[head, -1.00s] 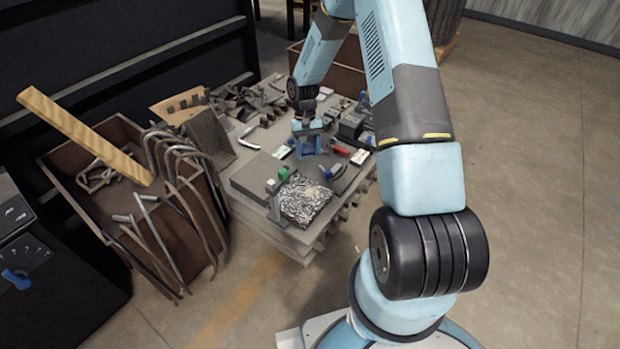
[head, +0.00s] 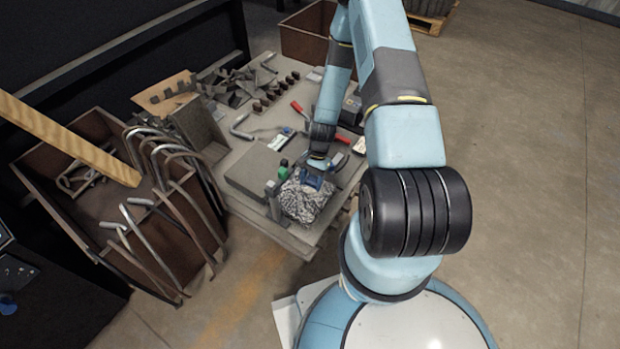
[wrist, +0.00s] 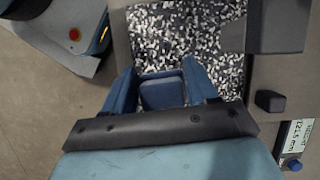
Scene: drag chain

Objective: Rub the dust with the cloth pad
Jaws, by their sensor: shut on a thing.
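A black-and-white speckled patch, which looks like the dust (head: 303,207), lies at the near corner of the work table (head: 268,232). It also shows at the top of the wrist view (wrist: 185,40). My gripper (head: 313,180) is at the patch's far edge, pointing down. In the wrist view my gripper (wrist: 162,90) is shut on a blue block-like piece, apparently the cloth pad (wrist: 162,95). The pad lies over the patch's lower part there. I cannot tell whether it touches the patch. The pad's underside is hidden.
A grey block (head: 256,172) and a small green-topped item (head: 283,172) stand close left of the patch. A caliper display (wrist: 300,132) shows in the wrist view. Metal scraps crowd the table's back. A rusty bin (head: 150,225) with bent pipes stands left. Floor at right is clear.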

